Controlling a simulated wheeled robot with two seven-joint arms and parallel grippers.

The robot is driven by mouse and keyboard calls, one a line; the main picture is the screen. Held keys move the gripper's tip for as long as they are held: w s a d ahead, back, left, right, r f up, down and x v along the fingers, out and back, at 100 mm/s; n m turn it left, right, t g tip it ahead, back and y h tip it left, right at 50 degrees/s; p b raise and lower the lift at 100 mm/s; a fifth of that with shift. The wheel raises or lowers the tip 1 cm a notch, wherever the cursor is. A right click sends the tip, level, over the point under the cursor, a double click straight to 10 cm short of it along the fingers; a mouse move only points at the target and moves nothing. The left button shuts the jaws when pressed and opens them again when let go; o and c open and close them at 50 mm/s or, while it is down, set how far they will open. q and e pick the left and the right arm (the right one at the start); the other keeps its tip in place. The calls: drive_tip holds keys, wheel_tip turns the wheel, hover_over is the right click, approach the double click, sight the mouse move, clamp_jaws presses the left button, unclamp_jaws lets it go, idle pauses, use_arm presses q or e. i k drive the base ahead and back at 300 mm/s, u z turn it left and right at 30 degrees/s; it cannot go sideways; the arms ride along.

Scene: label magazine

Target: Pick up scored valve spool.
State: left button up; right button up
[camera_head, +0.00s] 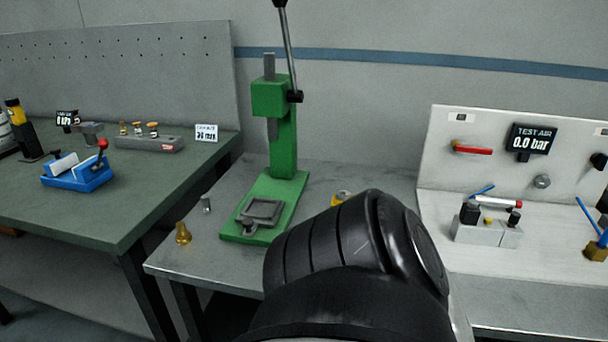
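I cannot clearly make out a scored valve spool. A small grey cylinder (206,203) stands on the grey metal table, and a brass piece (182,234) stands near that table's front left edge; I cannot tell whether either is a spool. A grey valve block (484,232) with black end parts, blue tubes and a red-and-white cylinder (498,202) sits on the white test bench at right. Neither gripper shows. A black link of my arm fills the lower middle and hides part of the table and a small yellow object (341,196) behind it.
A green arbor press (283,135) with a tall lever stands on the metal table (225,262). The green-topped bench (90,215) at left holds a blue vise (78,174) and a grey rack (148,144). The display (532,140) reads TEST AIR 0.0 bar.

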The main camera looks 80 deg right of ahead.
sight(514, 218)
drive_tip(key=u, duration=0.1)
drive_tip(key=k, duration=2.55)
drive_tip(key=z, duration=0.65)
